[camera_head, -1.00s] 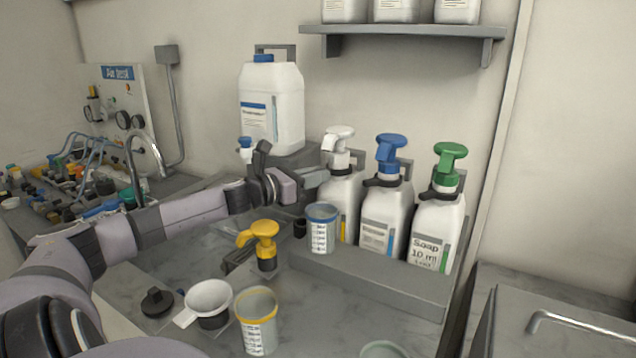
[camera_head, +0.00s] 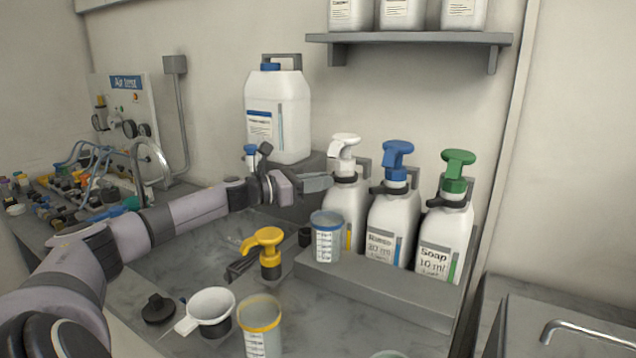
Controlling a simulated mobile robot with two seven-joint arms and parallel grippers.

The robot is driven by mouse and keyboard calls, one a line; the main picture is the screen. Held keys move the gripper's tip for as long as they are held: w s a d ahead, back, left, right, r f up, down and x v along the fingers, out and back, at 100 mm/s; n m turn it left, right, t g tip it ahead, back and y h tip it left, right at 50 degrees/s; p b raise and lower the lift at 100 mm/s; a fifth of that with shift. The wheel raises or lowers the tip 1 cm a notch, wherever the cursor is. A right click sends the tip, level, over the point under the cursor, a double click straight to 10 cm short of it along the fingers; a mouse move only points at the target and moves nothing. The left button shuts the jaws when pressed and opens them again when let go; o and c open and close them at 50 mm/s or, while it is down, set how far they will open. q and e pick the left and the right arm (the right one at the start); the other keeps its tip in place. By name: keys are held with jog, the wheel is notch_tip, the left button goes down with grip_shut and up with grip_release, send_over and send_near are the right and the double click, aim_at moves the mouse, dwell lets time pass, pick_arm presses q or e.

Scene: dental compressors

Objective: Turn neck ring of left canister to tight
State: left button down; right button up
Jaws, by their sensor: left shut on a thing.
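The left canister (camera_head: 343,205) is white with a white pump head (camera_head: 344,147) and stands upright in a grey rack. Its dark neck ring (camera_head: 345,178) sits just below the pump, partly hidden by my gripper. My left gripper (camera_head: 329,183) reaches in from the left at neck height and is shut on the neck ring. The fingertips are small in view, so the exact contact is hard to see. My right gripper is out of view.
A blue-pump canister (camera_head: 391,228) and a green-pump canister (camera_head: 446,238) stand to the right in the rack (camera_head: 375,289). A blue-rimmed cup (camera_head: 326,240) stands in front. A large white jug (camera_head: 279,118) is behind. A yellow pump (camera_head: 268,250) stands on the counter.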

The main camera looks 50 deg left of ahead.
pick_arm(q)
jog(key=shift+r, duration=0.15)
jog(key=c, duration=1.1)
grip_release()
jog(key=shift+p+v, duration=0.95)
jog(key=shift+v, duration=2.6)
